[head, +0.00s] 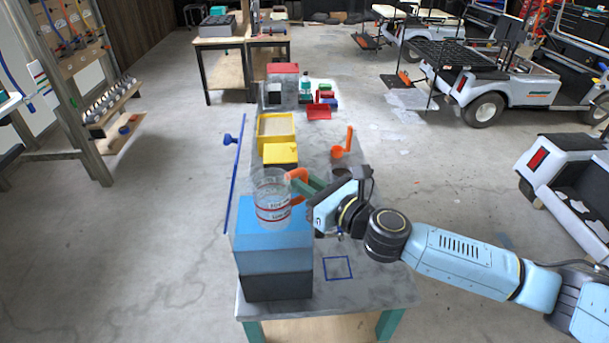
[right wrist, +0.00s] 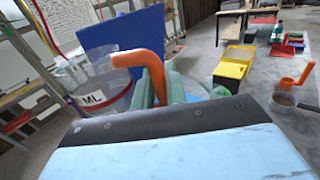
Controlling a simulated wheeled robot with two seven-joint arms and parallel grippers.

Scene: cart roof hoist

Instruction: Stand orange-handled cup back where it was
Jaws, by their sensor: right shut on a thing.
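The clear cup (head: 272,212) with red markings and an orange handle (head: 297,176) appears upright over the blue box (head: 290,262) on the table. I cannot tell whether its base touches the box top. My right gripper (head: 301,184) reaches in from the right and is shut on the handle, its green fingers partly hidden. In the right wrist view, the fingers (right wrist: 154,88) close around the orange handle (right wrist: 143,60), with the clear cup (right wrist: 98,90) to the left. A blue square outline (head: 337,268) lies bare on the table to the right of the box. My left gripper is out of view.
Open floor lies on both sides. Carts stand at the right.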

